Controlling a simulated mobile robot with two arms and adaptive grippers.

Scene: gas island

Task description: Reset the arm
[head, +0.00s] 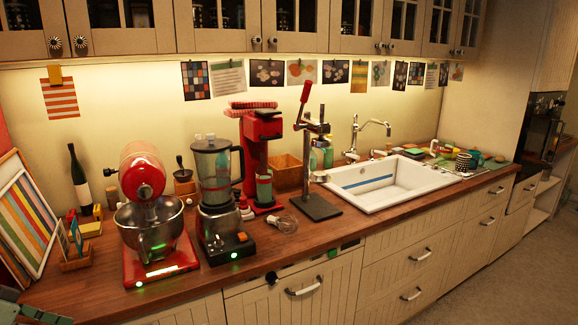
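Neither of my grippers can be made out in the head view. At the lower left corner a dark grey-green shape is cut off by the frame edge, and I cannot tell what it is. No object is seen held.
A wooden counter (330,237) runs along the wall. On it stand a red stand mixer (143,178), a blender (213,180), a red appliance (263,150) and a lever press (318,205). A white sink (398,186) is at the right. Wall cabinets (290,28) hang above; floor is free at lower right.

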